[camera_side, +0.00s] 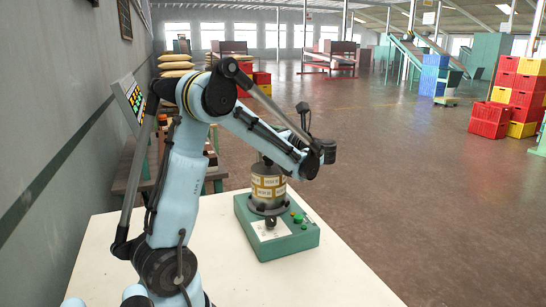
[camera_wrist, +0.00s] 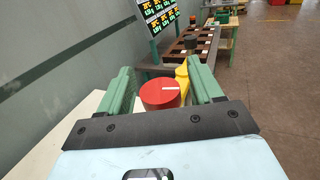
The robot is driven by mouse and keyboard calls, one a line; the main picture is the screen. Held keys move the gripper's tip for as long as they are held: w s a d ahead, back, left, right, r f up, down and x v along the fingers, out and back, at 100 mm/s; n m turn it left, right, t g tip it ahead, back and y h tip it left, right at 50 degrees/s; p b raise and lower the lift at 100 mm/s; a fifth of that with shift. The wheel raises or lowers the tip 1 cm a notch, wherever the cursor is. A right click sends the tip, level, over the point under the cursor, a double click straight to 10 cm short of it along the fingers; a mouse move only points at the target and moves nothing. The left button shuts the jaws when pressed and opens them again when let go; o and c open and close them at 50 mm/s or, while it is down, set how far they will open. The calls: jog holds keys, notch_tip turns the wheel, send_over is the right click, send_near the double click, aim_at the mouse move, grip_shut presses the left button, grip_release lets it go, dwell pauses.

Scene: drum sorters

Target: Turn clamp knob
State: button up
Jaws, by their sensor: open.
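A red round knob (camera_wrist: 160,95) with a white line on its top shows in the wrist view, between the two green fingers of my gripper (camera_wrist: 160,82). The fingers are apart, and a gap shows at the left; on the right I cannot tell whether one touches. A yellow part (camera_wrist: 182,75) stands just right of the knob. In the side view, a green-based machine (camera_side: 285,243) carries an upright drum with tan labels (camera_side: 268,186). My arm reaches over it from the left. The knob and my fingers cannot be made out there.
The machine stands on a pale table (camera_side: 335,285). Small green buttons (camera_side: 298,218) sit on its right side. A lit display panel (camera_wrist: 165,15) and a bench with dark compartments (camera_wrist: 195,45) stand by the wall. Red and yellow crates (camera_side: 515,95) are far off right.

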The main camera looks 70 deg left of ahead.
jog(key=shift+s+a, duration=0.1)
jog(key=shift+a, duration=0.1)
jog(key=c, duration=1)
jog(key=shift+o, duration=0.2)
jog(key=shift+m+t, duration=0.3)
jog(key=shift+t, duration=0.1)
jog(key=m+t, duration=0.1)
jog(key=t, duration=0.1)
jog(key=m+t+y, duration=0.1)
jog(key=m+t, duration=0.1)
jog(key=t, duration=0.1)
jog(key=shift+w, duration=0.2)
jog(key=shift+w+m+t, duration=0.15)
jog(key=shift+m+t, duration=0.5)
jog(key=shift+t, duration=0.3)
jog(key=shift+w+m+t, duration=0.1)
jog(key=shift+m+t, duration=0.55)
jog(key=shift+t, duration=0.3)
